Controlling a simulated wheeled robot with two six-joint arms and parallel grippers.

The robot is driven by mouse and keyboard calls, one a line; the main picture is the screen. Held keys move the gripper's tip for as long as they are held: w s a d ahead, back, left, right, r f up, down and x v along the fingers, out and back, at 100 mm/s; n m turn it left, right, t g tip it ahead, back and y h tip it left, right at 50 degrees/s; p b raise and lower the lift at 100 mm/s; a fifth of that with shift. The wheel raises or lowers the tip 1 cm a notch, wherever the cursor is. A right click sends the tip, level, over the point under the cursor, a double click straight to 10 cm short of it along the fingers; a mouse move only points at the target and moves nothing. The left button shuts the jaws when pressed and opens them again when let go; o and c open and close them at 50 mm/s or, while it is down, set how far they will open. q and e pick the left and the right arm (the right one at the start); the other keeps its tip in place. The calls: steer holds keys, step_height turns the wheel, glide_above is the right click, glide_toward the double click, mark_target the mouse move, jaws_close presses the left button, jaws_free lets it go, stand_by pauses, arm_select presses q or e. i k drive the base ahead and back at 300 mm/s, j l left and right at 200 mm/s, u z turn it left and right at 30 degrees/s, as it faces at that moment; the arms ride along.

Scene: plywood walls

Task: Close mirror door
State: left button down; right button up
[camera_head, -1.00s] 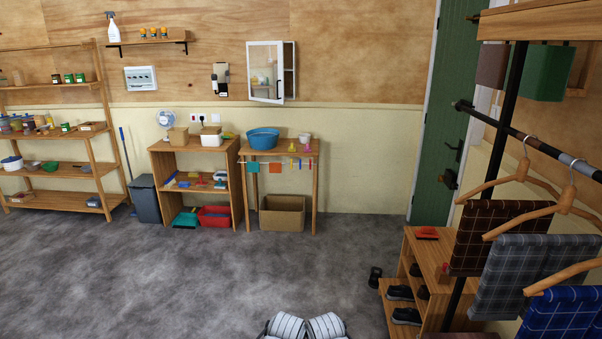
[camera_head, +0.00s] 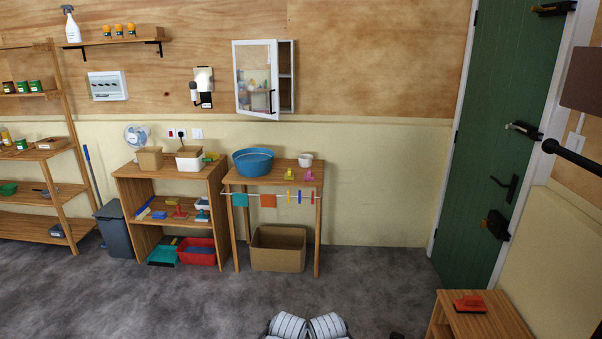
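The mirror door (camera_head: 256,79) belongs to a white wall cabinet (camera_head: 287,75) on the plywood wall, ahead and slightly left of centre. The door stands ajar, swung out toward me, and its right edge is apart from the cabinet body. A dark handle (camera_head: 272,100) sits near the door's lower right edge. Part of the cabinet's inside and a shelf show to the right of the door. Two white padded parts of my own body show at the bottom centre. Neither gripper can be made out in the view.
Below the cabinet stands a wooden table (camera_head: 312,178) with a blue basin (camera_head: 253,161) and a cardboard box (camera_head: 278,249) underneath. A wooden shelf unit (camera_head: 130,187) is to its left. A green door (camera_head: 490,140) and a low bench (camera_head: 485,322) are at the right.

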mark_target(255, 63)
steer(key=i, duration=3.45)
steer(key=i+z, duration=0.15)
steer(key=z, duration=0.4)
